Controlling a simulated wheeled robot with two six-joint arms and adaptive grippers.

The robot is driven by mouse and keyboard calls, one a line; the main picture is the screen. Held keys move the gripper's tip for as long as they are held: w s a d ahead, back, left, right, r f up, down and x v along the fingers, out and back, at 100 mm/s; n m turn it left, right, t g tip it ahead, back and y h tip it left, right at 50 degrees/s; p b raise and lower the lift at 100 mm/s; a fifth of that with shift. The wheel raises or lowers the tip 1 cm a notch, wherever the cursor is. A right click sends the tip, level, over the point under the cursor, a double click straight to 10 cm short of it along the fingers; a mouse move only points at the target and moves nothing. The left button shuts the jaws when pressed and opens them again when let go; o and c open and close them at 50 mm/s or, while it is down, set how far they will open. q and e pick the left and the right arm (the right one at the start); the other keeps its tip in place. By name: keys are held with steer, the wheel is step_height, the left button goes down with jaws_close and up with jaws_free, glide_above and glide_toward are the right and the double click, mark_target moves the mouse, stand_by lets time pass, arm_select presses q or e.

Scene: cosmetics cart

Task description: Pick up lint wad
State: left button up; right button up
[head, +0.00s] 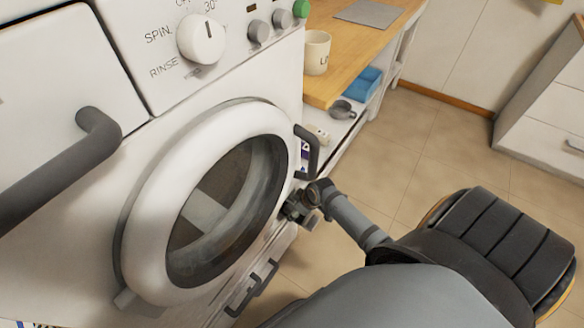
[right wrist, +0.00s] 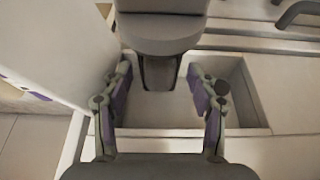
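I cannot make out a lint wad in either view. My right gripper (head: 298,208) is beside the lower right edge of the white washing machine's round door (head: 150,235). In the right wrist view, the right gripper (right wrist: 159,78) is open, with purple pads spread apart over a pale rectangular recess (right wrist: 250,100). A dark grey part (right wrist: 163,35) reaches down from the top between the fingertips. It hides part of the recess, and I cannot tell whether the fingers touch it. The visible recess floor looks bare. My left gripper is not in view.
A dark door handle (head: 308,150) is just above my right gripper. A wooden counter (head: 345,75) with a cream mug (head: 316,52) stands behind.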

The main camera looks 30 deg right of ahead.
steer(key=c, duration=0.7)
steer(key=shift+r, duration=0.1)
